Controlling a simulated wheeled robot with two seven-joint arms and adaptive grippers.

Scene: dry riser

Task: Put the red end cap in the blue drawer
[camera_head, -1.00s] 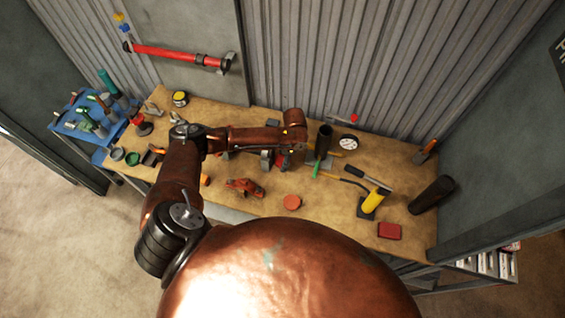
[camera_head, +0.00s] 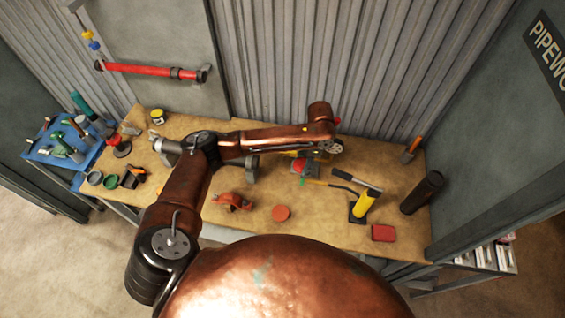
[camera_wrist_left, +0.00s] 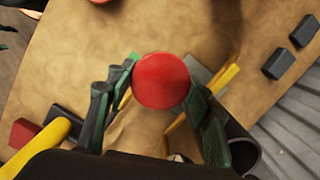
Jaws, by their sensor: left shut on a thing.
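The red end cap (camera_wrist_left: 161,80) shows as a round red face between the green fingers of my left gripper (camera_wrist_left: 160,86) in the left wrist view. The gripper is shut on it. In the head view the cap (camera_head: 300,166) is a small red spot below my left forearm's end, over the bench's right half, with the left gripper (camera_head: 305,174) mostly hidden by the arm. My right gripper is not in view.
The wooden bench (camera_head: 325,230) holds an orange-red disc (camera_head: 282,213), an orange tool (camera_head: 233,201), a yellow-handled tool (camera_head: 365,204), a red block (camera_head: 383,233) and a black cylinder (camera_head: 422,192). A corrugated wall (camera_head: 320,60) stands behind.

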